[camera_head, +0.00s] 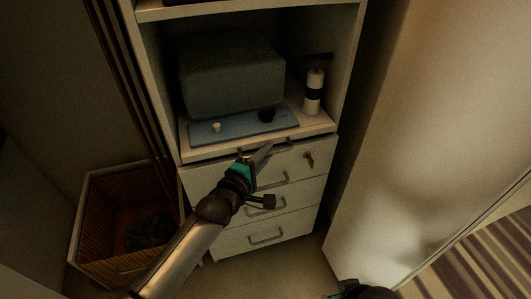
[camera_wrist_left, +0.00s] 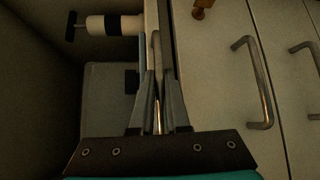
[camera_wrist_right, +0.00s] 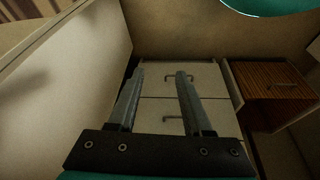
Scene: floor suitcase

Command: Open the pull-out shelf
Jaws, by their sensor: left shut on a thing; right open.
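The pull-out shelf (camera_head: 204,152) is a pale board above the drawers in the cabinet. Its front edge is at about the cabinet front; I cannot tell how far out it is. My left gripper (camera_head: 267,150) reaches its front from below left. In the left wrist view my left gripper's fingers (camera_wrist_left: 158,92) are closed around the shelf's metal handle (camera_wrist_left: 157,118), which is partly hidden between them. My right gripper (camera_wrist_right: 157,75) is open and empty, facing the drawer fronts from a distance; only a bit of its arm shows at the bottom of the head view.
On the shelf are a grey box (camera_head: 232,78), a blue tray (camera_head: 235,127) and a white pump bottle (camera_head: 314,92). Below are drawers (camera_head: 265,238) with handles and a key (camera_head: 309,159). A wooden bin (camera_head: 100,210) stands left, a pale panel (camera_head: 425,130) right.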

